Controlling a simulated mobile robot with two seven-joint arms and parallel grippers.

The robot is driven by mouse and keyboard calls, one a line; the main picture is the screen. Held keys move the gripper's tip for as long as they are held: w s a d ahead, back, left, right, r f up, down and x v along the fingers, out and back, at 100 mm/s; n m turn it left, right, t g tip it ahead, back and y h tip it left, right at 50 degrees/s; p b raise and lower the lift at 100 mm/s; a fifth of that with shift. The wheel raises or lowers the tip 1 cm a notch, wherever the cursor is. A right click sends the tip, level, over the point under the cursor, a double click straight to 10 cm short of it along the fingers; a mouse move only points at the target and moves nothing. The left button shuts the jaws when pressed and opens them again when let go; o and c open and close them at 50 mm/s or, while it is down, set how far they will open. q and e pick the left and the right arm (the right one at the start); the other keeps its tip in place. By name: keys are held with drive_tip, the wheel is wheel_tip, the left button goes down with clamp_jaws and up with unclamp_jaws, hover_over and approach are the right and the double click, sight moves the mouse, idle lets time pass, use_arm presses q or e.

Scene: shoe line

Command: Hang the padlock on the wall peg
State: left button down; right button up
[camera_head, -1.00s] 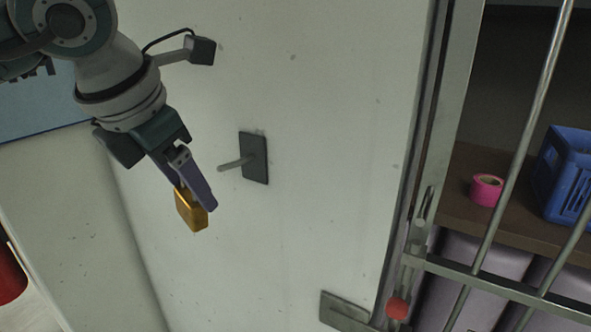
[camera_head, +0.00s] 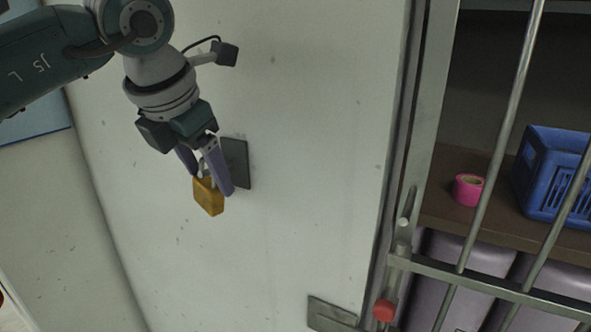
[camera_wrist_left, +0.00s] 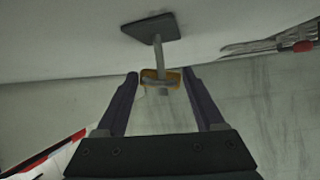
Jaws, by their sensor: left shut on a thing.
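The brass padlock (camera_head: 208,197) hangs upright at the fingertips of my left gripper (camera_head: 210,181), body down and grey shackle up. The gripper is shut on it. The wall peg's dark plate (camera_head: 237,163) is right behind the gripper, which hides the peg in the head view. In the left wrist view, the peg (camera_wrist_left: 158,47) sticks out from its plate (camera_wrist_left: 150,26) towards the padlock (camera_wrist_left: 147,76), which sits between the fingertips. Peg and shackle overlap there; I cannot tell whether the peg is through the shackle. My right gripper is not in view.
A barred gate (camera_head: 470,266) stands to the right, with a red-knobbed bolt (camera_head: 384,310) at its edge. Behind it, a shelf holds a pink tape roll (camera_head: 467,189) and a blue crate (camera_head: 540,166). The pale wall below the plate is clear.

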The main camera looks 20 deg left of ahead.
use_arm(q)
drive_tip(key=shift+w, duration=0.65)
drive_tip(key=shift+w+d+f+b, duration=0.1)
drive_tip(key=shift+w+f+b, duration=0.4)
drive_tip(key=shift+w+b, duration=0.45)
drive_tip(key=shift+s, duration=0.2)
unclamp_jaws()
